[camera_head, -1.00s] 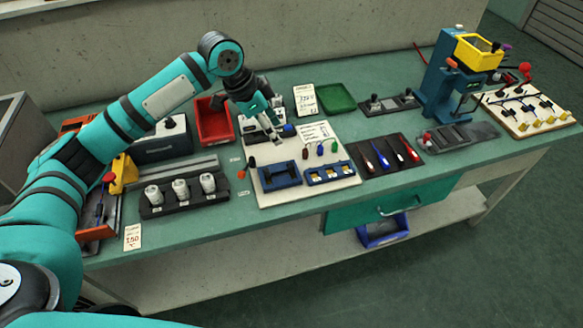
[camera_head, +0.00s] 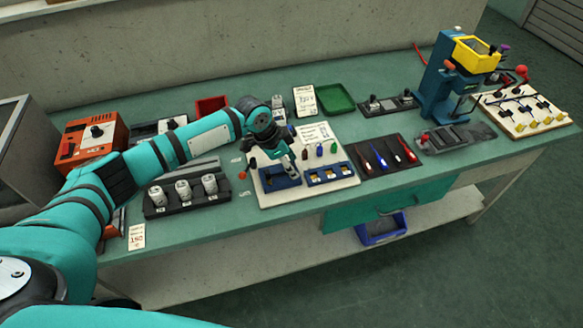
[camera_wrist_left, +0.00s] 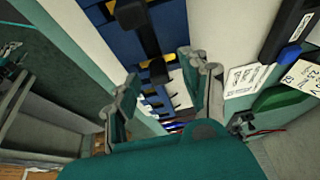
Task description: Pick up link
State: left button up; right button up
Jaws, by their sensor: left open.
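My left gripper (camera_head: 276,168) is over the blue fixture (camera_head: 282,181) on the pale board, hiding part of it. In the left wrist view, the two fingers of the gripper (camera_wrist_left: 160,103) stand apart with nothing held between them. A dark bar with blocky ends (camera_wrist_left: 142,35) lies over the blue part ahead of the fingers; it may be the link, but I cannot tell for certain. A second blue holder with yellowish pieces (camera_head: 329,175) is just right of the first. My right gripper is in neither view.
A dark mat with screwdrivers (camera_head: 383,155) lies to the right. A black rack with several silver cylinders (camera_head: 182,195) is to the left. Small colored bottles (camera_head: 320,151) and a white card (camera_head: 305,101) are behind. A blue and yellow press (camera_head: 440,90) stands farther right.

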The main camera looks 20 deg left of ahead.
pick_arm(q)
jog(key=shift+d+f, duration=0.1)
jog(key=shift+c, duration=0.2)
grip_shut()
